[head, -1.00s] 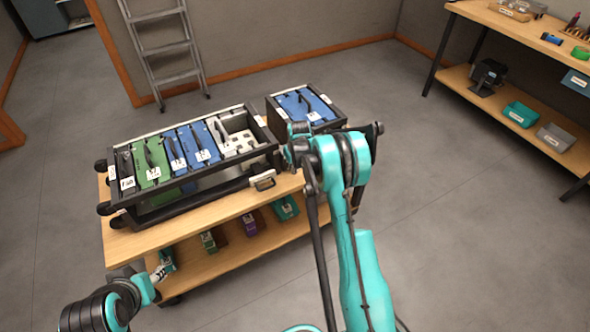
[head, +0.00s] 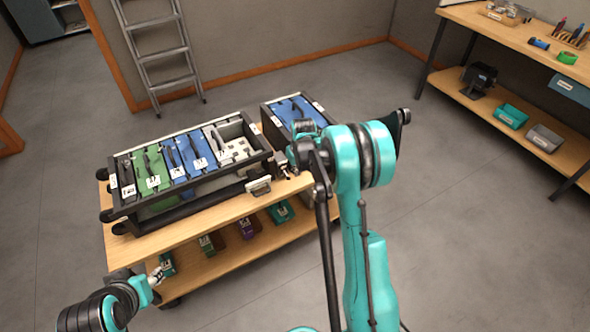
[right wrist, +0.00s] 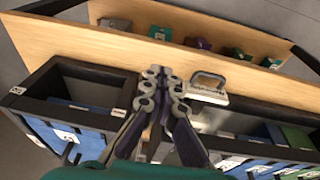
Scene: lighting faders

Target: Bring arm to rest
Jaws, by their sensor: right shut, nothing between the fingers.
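My right arm reaches over the front right of the wooden cart (head: 135,237). My right gripper (right wrist: 163,78) is shut and empty in the right wrist view, with its fingertips over the cart's bare wood between the two black racks. In the head view it shows small and partly hidden behind my teal arm. My left arm comes in at the lower left. What looks like its small grey gripper (head: 156,277) is by the cart's front left corner, too small to tell open from shut.
The long black rack (head: 190,203) holds green and blue fader modules and one pale bay. A smaller rack (head: 268,118) with blue modules stands to its right. A metal-handled piece (head: 258,187) lies in front. Several small boxes sit on the lower shelf. A workbench (head: 500,28) stands right; a ladder (head: 158,50) leans behind.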

